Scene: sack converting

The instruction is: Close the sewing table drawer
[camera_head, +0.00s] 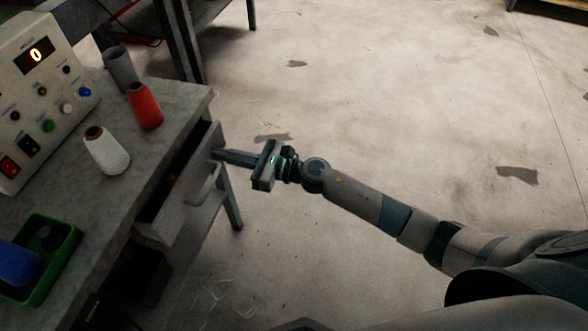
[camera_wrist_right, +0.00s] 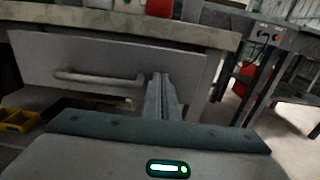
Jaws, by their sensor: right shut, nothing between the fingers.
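The sewing table (camera_head: 160,165) stands at the left in the head view. Its grey drawer (camera_head: 185,205) sticks out a little from under the top, with a dark gap behind its front. A bar handle (camera_head: 205,185) is on the drawer front; the handle (camera_wrist_right: 98,78) also shows in the right wrist view. My right gripper (camera_head: 218,155) is shut and empty. Its fingers (camera_wrist_right: 160,95) point at the drawer front (camera_wrist_right: 120,55), right of the handle, at or very near its surface; contact is unclear. My left gripper is not in view.
On the tabletop are a red spool (camera_head: 145,106), a white spool (camera_head: 106,150), a grey cup (camera_head: 119,68), a green tray (camera_head: 62,262) and a control box (camera_head: 40,90). A table leg (camera_head: 233,205) stands below the drawer. The floor (camera_head: 400,90) to the right is clear.

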